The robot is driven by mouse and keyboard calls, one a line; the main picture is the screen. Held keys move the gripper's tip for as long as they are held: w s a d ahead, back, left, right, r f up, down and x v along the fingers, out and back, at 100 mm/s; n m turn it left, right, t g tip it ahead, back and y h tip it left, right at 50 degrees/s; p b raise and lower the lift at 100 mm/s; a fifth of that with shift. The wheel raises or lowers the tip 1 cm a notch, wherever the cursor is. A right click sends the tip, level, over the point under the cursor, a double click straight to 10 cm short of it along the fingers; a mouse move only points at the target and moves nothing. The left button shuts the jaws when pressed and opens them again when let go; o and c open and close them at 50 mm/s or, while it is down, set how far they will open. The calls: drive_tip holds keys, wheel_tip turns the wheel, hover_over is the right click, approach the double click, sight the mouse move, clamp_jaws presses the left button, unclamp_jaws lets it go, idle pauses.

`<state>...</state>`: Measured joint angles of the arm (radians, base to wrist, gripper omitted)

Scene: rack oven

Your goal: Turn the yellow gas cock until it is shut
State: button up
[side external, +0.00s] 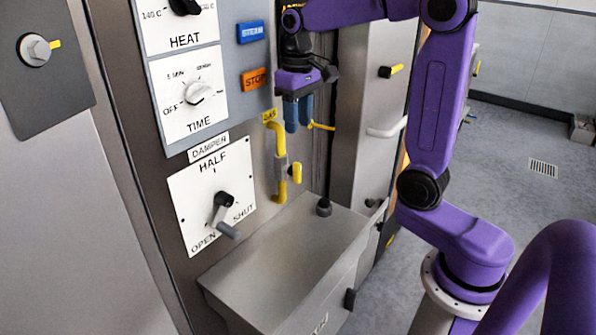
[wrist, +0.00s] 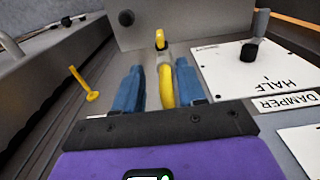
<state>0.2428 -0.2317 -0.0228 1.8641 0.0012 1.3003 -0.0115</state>
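The yellow gas cock (side external: 296,173) is a short yellow handle on a grey valve body in the yellow gas pipe (side external: 281,140), under a GAS label. The handle looks roughly in line with the pipe. In the wrist view the handle (wrist: 160,39) shows beyond my fingertips, with the pipe (wrist: 167,88) between the fingers in the picture. My gripper (side external: 299,129) points down, above the cock and apart from it. Its two blue fingers are spread and empty in the wrist view (wrist: 158,68). I cannot tell how far the fingers stand out from the pipe.
A grey metal box (side external: 285,245) stands below the cock. The damper crank (side external: 222,210) is on a white plate to the left. A thin yellow lever (side external: 322,126) sticks out just right of my fingers, and shows left of them in the wrist view (wrist: 82,82).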

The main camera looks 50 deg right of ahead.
sight(298, 163)
wheel_tip(298, 163, down, 14)
drive_tip(key=shift+f, duration=0.1)
idle(0.4)
clamp_jaws()
